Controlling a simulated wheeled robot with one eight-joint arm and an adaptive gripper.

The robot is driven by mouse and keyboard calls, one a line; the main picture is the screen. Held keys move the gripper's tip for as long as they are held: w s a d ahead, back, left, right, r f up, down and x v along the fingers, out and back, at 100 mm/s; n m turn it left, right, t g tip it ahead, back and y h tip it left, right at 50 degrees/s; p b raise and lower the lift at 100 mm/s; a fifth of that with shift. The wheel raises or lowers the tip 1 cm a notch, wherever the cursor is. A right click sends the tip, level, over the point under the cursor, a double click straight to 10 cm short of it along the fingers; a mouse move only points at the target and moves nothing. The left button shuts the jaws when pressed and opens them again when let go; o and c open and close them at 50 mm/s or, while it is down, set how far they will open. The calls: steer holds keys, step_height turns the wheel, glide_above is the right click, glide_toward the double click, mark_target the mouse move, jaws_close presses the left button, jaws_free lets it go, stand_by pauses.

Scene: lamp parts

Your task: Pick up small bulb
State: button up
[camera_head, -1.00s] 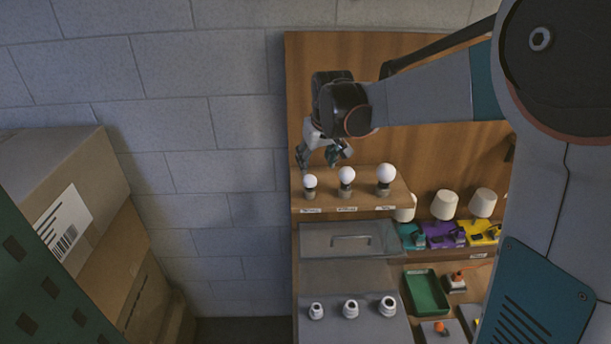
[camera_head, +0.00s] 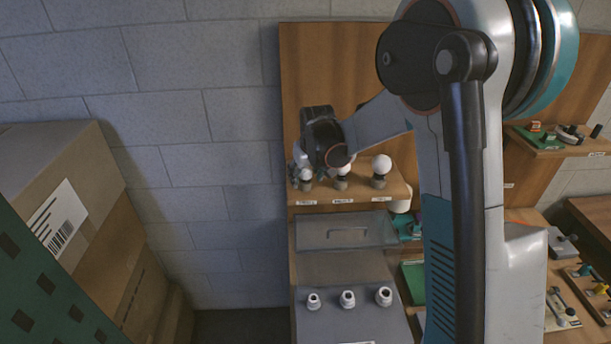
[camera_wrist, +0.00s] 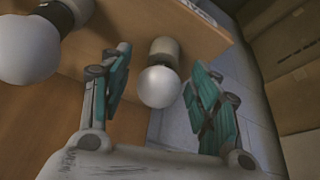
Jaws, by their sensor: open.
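The small bulb (camera_head: 306,174) is the leftmost of three round white bulbs on a wooden shelf (camera_head: 393,194). It stands upright in a dark-and-tan holder. My gripper (camera_head: 300,170) is at this bulb, with its fingers partly in front of it. In the wrist view the small bulb (camera_wrist: 159,88) sits between the two open teal finger pads of my gripper (camera_wrist: 161,75). Gaps show on both sides, so neither pad seems to touch it. The middle bulb (camera_head: 343,167), close to the right, is partly hidden by my wrist; it appears large in the wrist view (camera_wrist: 28,50).
The largest bulb (camera_head: 381,165) stands at the shelf's right. A wooden back panel (camera_head: 300,90) rises behind. Cardboard boxes (camera_head: 60,190) are stacked at far left.

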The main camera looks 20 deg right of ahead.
steer(key=shift+f, duration=0.1)
steer(key=c, duration=1)
